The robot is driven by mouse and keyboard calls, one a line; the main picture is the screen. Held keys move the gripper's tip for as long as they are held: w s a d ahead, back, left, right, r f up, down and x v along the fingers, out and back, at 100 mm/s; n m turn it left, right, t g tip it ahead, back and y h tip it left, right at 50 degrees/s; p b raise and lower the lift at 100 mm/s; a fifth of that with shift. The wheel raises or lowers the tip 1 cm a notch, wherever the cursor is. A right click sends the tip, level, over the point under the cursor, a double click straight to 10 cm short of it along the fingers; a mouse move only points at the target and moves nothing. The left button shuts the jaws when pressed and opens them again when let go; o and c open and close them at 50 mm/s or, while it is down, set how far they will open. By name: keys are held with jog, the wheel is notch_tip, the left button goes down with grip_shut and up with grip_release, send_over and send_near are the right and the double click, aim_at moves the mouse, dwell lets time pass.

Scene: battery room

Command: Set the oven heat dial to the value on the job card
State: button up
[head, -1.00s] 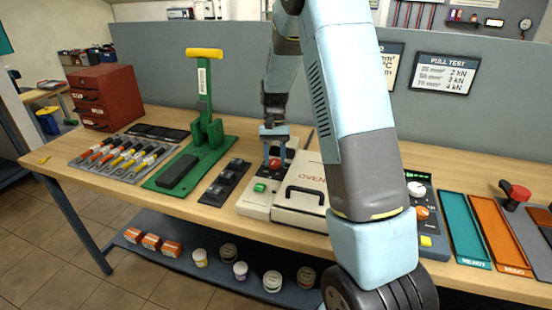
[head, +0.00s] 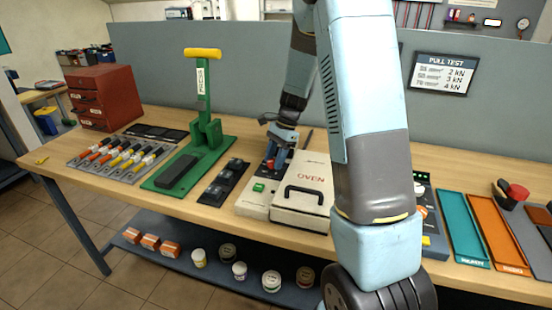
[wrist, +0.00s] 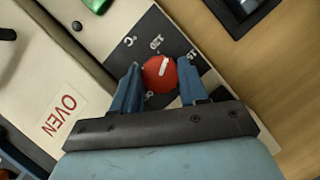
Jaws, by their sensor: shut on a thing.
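The oven (head: 303,190) is a cream box with a black handle on the workbench; its lettering also shows in the wrist view (wrist: 60,117). Its heat dial (wrist: 160,73) is a red knob with a white pointer line, on a dark scale plate marked °C; the numbers are too blurred to read surely. My gripper (wrist: 158,86) has its blue fingers on either side of the dial and is shut on it. In the head view my gripper (head: 274,160) is tilted and hides most of the dial. Another wall card is almost wholly behind my arm.
A green button (head: 259,188) sits beside the dial. A green crimping press (head: 203,130) and a dark tray (head: 222,183) stand to the left. A pull test card (head: 445,74) hangs at right. Teal (head: 462,228) and orange (head: 497,235) trays lie right of my arm.

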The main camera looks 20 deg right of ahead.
jog(key=m+t, duration=0.1)
jog(key=m, duration=0.3)
jog(key=shift+s+d+m+t, duration=0.1)
jog(key=shift+d+m+t, duration=0.05)
jog(key=shift+m+t, duration=0.2)
jog(key=shift+s+m+t, duration=0.1)
jog(key=shift+m+t, duration=0.55)
jog(key=shift+m, duration=0.9)
jog(key=o, duration=1.1)
jog(key=shift+c, duration=0.2)
jog(key=shift+r, duration=0.3)
jog(key=v, duration=1.3)
